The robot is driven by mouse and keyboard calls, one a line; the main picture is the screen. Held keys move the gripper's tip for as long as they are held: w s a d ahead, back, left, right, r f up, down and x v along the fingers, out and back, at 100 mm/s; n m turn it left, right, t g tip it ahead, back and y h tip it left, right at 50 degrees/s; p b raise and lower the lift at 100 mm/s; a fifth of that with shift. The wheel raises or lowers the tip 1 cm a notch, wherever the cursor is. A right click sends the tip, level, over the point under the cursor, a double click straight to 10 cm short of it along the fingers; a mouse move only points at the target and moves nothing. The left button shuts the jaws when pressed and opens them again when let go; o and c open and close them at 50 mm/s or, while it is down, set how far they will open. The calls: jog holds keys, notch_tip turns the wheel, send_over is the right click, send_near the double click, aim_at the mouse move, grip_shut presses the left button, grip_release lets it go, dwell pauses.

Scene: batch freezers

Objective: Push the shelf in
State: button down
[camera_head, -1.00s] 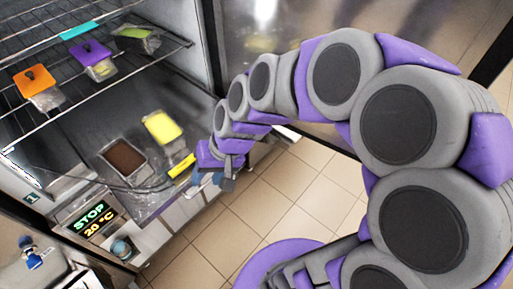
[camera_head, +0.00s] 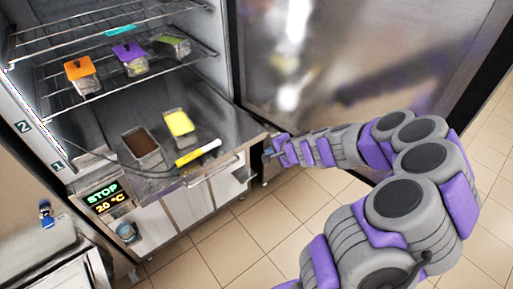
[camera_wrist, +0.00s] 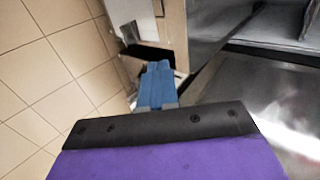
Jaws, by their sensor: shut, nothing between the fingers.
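The freezer's middle wire shelf (camera_head: 92,92) carries containers with orange (camera_head: 79,68), purple (camera_head: 128,51) and green (camera_head: 172,43) lids. Another wire shelf (camera_head: 62,40) is above it. I cannot tell how far either shelf sticks out. My gripper (camera_head: 268,153) is low at the right front corner of the cabinet, below and to the right of the middle shelf and apart from it. In the wrist view, its blue fingers (camera_wrist: 157,82) are together and empty, with floor to the left and a metal surface to the right.
The freezer door (camera_head: 335,75) stands open on the right, close to my arm. A brown-filled tray (camera_head: 140,142), a yellow container (camera_head: 179,122) and a yellow-and-white tool (camera_head: 197,153) lie on the metal bottom surface (camera_head: 225,118). Tiled floor (camera_head: 235,235) is clear in front.

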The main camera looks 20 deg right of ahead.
aim_at(248, 146)
jog(key=w+a+f, duration=0.1)
jog(key=w, duration=0.2)
jog(key=w+a+f+b, duration=0.1)
jog(key=w+f, duration=0.1)
jog(key=w, duration=0.1)
jog(key=w+a+f+b, duration=0.1)
jog(key=w+f, duration=0.1)
jog(key=w, duration=0.1)
jog(key=shift+w+a+f, duration=0.2)
jog(key=shift+a, duration=0.15)
jog(key=shift+d, duration=0.1)
